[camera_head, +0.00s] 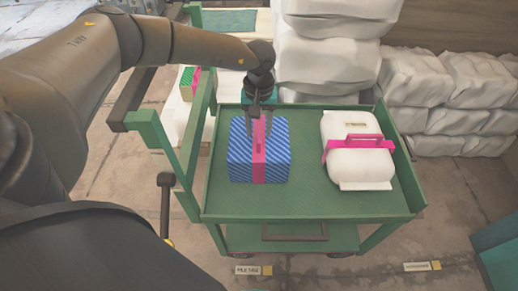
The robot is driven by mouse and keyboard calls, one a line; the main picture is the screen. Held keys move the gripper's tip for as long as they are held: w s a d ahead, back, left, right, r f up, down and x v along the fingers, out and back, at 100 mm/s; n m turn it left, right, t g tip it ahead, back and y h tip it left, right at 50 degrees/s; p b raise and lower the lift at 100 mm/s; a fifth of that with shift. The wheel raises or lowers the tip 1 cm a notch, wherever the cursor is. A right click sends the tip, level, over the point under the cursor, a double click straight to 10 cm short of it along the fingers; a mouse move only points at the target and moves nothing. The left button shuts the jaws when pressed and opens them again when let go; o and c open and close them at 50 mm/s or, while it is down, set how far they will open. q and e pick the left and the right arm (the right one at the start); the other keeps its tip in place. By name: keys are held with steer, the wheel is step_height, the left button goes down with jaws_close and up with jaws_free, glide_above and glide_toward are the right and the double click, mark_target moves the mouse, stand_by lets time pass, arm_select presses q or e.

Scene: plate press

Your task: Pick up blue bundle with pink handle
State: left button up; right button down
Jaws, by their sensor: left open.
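The blue striped bundle (243,168) with a pink band and handle (259,160) sits on the left part of the green cart tray (306,192). My left gripper (260,132) comes in from above and behind it. The gripper is open, with its fingers pointing down on either side of the pink handle near the bundle's back edge. I cannot tell whether the fingers touch the bundle. My right gripper is not in view.
A white bundle with a pink handle (357,145) lies on the cart's right side, apart from the blue one. White sacks (330,50) are stacked behind. A green bundle (188,80) lies at the back left. The tray's front middle is clear.

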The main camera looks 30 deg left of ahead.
arm_select(q)
steer(key=shift+c, duration=0.2)
jaws_close()
stand_by(1.1)
steer(key=shift+w+r, duration=0.1)
